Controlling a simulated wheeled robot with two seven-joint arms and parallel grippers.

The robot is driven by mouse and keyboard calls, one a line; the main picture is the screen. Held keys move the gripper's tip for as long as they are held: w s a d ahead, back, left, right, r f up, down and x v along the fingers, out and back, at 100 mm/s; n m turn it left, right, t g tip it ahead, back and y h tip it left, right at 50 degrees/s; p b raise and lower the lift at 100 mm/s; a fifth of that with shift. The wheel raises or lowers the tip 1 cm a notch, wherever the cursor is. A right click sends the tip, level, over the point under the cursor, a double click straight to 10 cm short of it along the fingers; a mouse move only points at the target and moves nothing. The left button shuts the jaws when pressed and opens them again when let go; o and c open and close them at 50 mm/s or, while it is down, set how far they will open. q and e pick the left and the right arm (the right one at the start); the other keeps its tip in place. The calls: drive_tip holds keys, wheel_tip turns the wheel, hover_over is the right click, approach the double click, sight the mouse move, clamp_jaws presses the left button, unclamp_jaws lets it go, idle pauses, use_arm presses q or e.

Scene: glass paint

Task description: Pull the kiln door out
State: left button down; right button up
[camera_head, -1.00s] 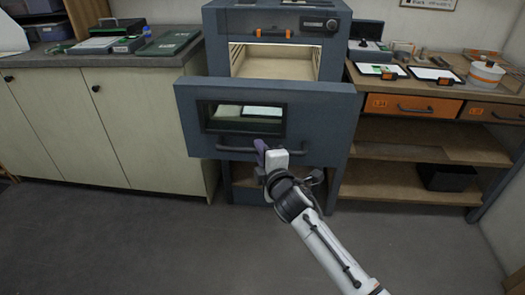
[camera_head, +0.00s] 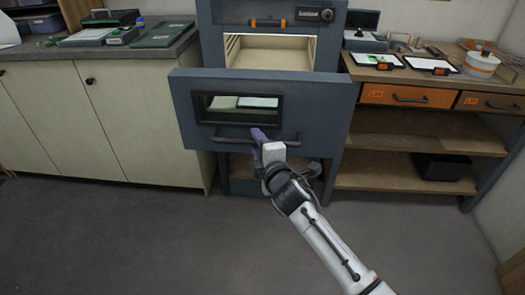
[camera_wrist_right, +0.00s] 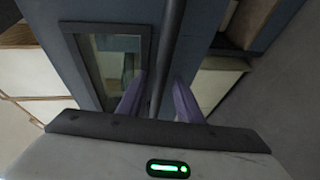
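The kiln door (camera_head: 335,105) is a dark blue-grey panel with a small window. It stands out in front of the kiln (camera_head: 212,45), and the chamber opening (camera_head: 270,57) shows above it. The door handle (camera_head: 226,138) is a dark horizontal bar below the window. My right gripper (camera_head: 258,134) is at the middle of this bar. In the right wrist view the bar (camera_wrist_right: 172,40) runs between the two purple fingers of my right gripper (camera_wrist_right: 160,90), which stand apart with a visible gap beside the bar. My left gripper is not in view.
A cream cabinet (camera_head: 110,125) stands left of the kiln, with trays on its counter. A wooden bench with orange drawers (camera_head: 408,96) and a white pot (camera_head: 482,62) stands at the right. The grey floor (camera_head: 130,240) in front is clear.

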drive_tip(key=v, duration=0.9)
drive_tip(key=shift+s+p, duration=0.3)
drive_tip(key=shift+p, duration=0.05)
drive_tip(key=s+d+f+m+g, duration=0.2)
drive_tip(key=s+f+m, duration=0.2)
drive_tip(key=s+f, duration=0.35)
drive_tip(key=s+d+f+m+g, duration=0.25)
drive_tip(key=s+f+m, duration=0.3)
drive_tip(key=f, duration=0.35)
drive_tip(key=s+d+f+m, duration=0.2)
drive_tip(key=s+f, duration=0.1)
drive_tip(key=s, duration=0.3)
drive_tip(key=s+d+f+m+g, duration=0.1)
drive_tip(key=s+d+f+m, duration=0.1)
drive_tip(key=s, duration=0.4)
drive_tip(key=s+d+f+m+g+h, duration=0.1)
drive_tip(key=s+d+f+m, duration=0.1)
drive_tip(key=s+f+m, duration=0.2)
drive_tip(key=shift+s+f, duration=0.3)
drive_tip(key=shift+s, duration=0.65)
drive_tip(key=shift+d+g, duration=0.15)
drive_tip(key=shift+g, duration=0.1)
